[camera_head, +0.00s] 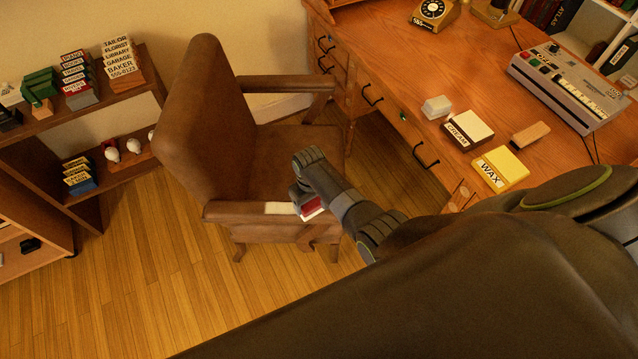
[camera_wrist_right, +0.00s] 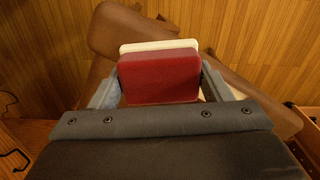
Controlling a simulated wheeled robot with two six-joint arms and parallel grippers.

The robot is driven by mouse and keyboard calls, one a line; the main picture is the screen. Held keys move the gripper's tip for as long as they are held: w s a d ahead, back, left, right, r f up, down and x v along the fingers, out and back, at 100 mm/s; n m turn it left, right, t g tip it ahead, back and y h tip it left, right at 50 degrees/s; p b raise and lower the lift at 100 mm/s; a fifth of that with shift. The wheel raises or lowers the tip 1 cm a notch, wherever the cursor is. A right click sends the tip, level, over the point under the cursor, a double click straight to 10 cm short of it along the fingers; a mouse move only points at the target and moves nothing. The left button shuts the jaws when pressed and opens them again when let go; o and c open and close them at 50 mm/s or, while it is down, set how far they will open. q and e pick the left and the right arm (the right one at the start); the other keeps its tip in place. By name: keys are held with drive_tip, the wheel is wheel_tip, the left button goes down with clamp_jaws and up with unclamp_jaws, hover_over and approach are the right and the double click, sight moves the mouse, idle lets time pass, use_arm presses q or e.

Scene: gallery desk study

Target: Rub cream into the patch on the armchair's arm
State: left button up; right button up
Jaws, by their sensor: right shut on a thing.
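A brown armchair (camera_head: 262,160) stands left of the desk. A pale patch (camera_head: 279,208) shows on its near arm (camera_head: 228,210). My right gripper (camera_head: 307,204) is at this arm, just right of the visible patch, shut on a red block with a pale face (camera_wrist_right: 160,76); it also shows in the head view (camera_head: 312,208). In the right wrist view the block is over the brown chair arm (camera_wrist_right: 118,30); I cannot tell if it touches. The box labelled CREAM (camera_head: 468,129) sits on the desk. My left gripper is not in view.
The desk (camera_head: 385,50) also holds a yellow WAX box (camera_head: 500,168), a white block (camera_head: 437,106), a brown block (camera_head: 530,134) and a keyed machine (camera_head: 568,85). A shelf (camera_head: 125,180) with labelled blocks stands at left. Wooden floor (camera_head: 180,290) is clear in front of the chair.

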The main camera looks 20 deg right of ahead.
drive_tip(key=r+p, duration=0.2)
drive_tip(key=r, duration=0.1)
drive_tip(key=shift+s+d+r, duration=0.1)
drive_tip(key=shift+d, duration=0.25)
drive_tip(key=r+p, duration=0.2)
drive_tip(key=shift+a+r+p, duration=0.15)
drive_tip(key=shift+a+p, duration=0.05)
drive_tip(key=shift+p, duration=0.15)
wheel_tip(320, 180, up, 3)
drive_tip(key=p, duration=0.2)
drive_tip(key=shift+p, duration=0.4)
drive_tip(key=shift+f, duration=0.2)
